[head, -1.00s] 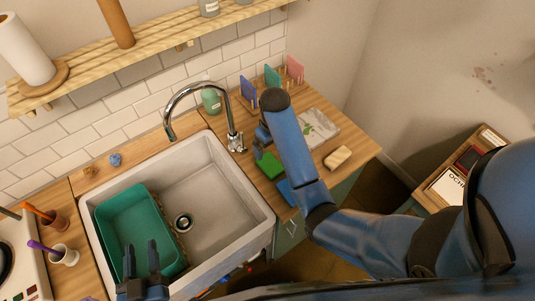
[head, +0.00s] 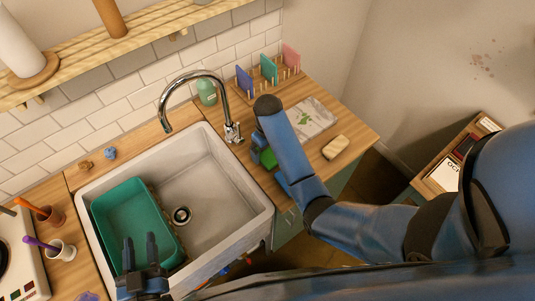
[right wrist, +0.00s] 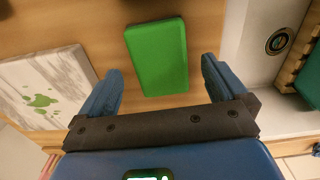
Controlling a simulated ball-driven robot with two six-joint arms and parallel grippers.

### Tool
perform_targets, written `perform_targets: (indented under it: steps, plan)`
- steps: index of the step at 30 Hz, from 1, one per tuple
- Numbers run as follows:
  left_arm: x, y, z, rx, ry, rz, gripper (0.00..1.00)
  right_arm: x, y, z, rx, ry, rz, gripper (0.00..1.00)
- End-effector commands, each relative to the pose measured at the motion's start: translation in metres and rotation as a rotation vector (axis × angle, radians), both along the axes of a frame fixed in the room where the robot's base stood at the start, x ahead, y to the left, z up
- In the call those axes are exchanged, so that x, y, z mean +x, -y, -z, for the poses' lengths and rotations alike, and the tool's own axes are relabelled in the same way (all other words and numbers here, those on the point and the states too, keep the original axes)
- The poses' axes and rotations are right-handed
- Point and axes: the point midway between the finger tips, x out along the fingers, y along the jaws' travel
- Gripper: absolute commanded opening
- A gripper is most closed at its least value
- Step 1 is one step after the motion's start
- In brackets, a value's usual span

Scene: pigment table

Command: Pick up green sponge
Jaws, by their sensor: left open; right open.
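The green sponge (head: 268,158) lies on the wooden counter right of the sink, partly hidden by my right arm in the head view. In the right wrist view the whole green sponge (right wrist: 157,56) shows as a flat rectangle. My right gripper (right wrist: 162,80) is open, its two fingers on either side of the sponge's near end with gaps at both sides; whether the fingers reach down to its level I cannot tell. My left gripper (head: 140,245) is open and empty over the near edge of the sink.
The white sink (head: 215,185) holds a teal basin (head: 125,200). A marble board (head: 318,112) with green smears and a cream block (head: 335,147) lie right of my right arm. A tap (head: 232,130) and a rack with coloured cards (head: 268,68) stand behind.

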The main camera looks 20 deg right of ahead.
Motion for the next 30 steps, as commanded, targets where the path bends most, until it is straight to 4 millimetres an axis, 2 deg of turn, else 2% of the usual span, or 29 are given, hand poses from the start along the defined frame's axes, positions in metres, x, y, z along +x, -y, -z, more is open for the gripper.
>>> perform_targets:
  steps: [1, 6, 15, 17, 26, 30]
  plan:
    - [0.0, 0.0, -0.007, 0.0, 0.0, 0.0, 0.43, -0.002, -0.001, 0.004, -0.001, -0.004, -0.001, 0.99]
    - [0.0, 0.0, -0.008, 0.0, 0.0, 0.0, 0.43, -0.001, -0.001, 0.022, 0.0, -0.001, 0.0, 0.99]
    - [0.0, 0.0, -0.008, 0.0, 0.0, 0.0, 0.43, 0.0, -0.001, 0.027, 0.001, 0.002, 0.0, 0.99]
    - [0.0, 0.0, -0.008, 0.0, 0.0, 0.0, 0.43, 0.0, -0.001, 0.027, 0.0, 0.001, 0.0, 0.91]
    - [0.0, 0.0, -0.008, 0.0, 0.0, 0.0, 0.43, 0.0, -0.001, 0.027, 0.0, 0.001, 0.0, 0.45]
    - [0.0, 0.0, -0.008, 0.0, 0.0, 0.0, 0.43, 0.0, -0.001, 0.027, 0.0, 0.001, 0.0, 0.44]
